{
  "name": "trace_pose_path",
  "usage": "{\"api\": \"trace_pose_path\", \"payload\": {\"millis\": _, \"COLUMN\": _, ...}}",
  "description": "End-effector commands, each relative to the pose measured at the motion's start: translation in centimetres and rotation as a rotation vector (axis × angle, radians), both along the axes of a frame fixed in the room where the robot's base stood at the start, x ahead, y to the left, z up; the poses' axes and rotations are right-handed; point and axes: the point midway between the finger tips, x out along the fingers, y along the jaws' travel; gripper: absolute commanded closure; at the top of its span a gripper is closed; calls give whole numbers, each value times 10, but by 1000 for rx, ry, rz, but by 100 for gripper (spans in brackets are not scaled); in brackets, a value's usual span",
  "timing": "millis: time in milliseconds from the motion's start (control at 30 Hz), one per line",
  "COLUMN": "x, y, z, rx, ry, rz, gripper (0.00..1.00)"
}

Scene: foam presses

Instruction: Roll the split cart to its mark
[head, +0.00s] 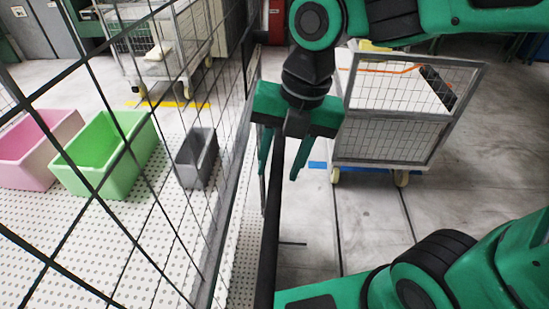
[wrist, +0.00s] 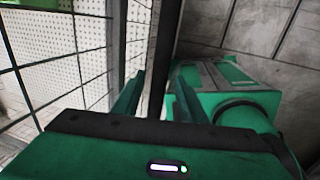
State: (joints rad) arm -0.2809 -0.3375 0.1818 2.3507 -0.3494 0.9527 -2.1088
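My gripper (head: 282,178) points down in the head view with its two green fingers apart. A long dark bar (head: 269,245) lines up with the gap between them, with space at its sides. It also shows between the fingers in the wrist view (wrist: 166,45). I cannot tell how far the bar is below the fingertips. A wire-mesh cart (head: 390,138) on casters stands behind the gripper, beside a blue floor mark (head: 318,165). Another mesh cart (head: 160,62) stands at the back left by a yellow floor mark (head: 170,104). I cannot tell which is the split cart.
A dark wire-mesh panel (head: 150,154) runs along my left, close to the gripper. Behind it, a pink bin (head: 22,158), a green bin (head: 75,178) and a grey bin (head: 190,165) stand on a white perforated surface. Grey floor at the right (head: 450,190) is clear.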

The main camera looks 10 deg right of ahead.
Motion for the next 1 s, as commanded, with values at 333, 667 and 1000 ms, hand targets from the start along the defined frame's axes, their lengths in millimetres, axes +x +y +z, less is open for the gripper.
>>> {"api": "trace_pose_path", "payload": {"millis": 333, "x": 0, "y": -7, "z": 41, "rx": 3, "ry": -4, "rz": 0, "gripper": 62}}
{"api": "trace_pose_path", "payload": {"millis": 667, "x": -1, "y": -17, "z": 94, "rx": 2, "ry": -1, "rz": 1, "gripper": 62}}
{"api": "trace_pose_path", "payload": {"millis": 1000, "x": -2, "y": -20, "z": 105, "rx": -1, "ry": 1, "rz": 0, "gripper": 62}}
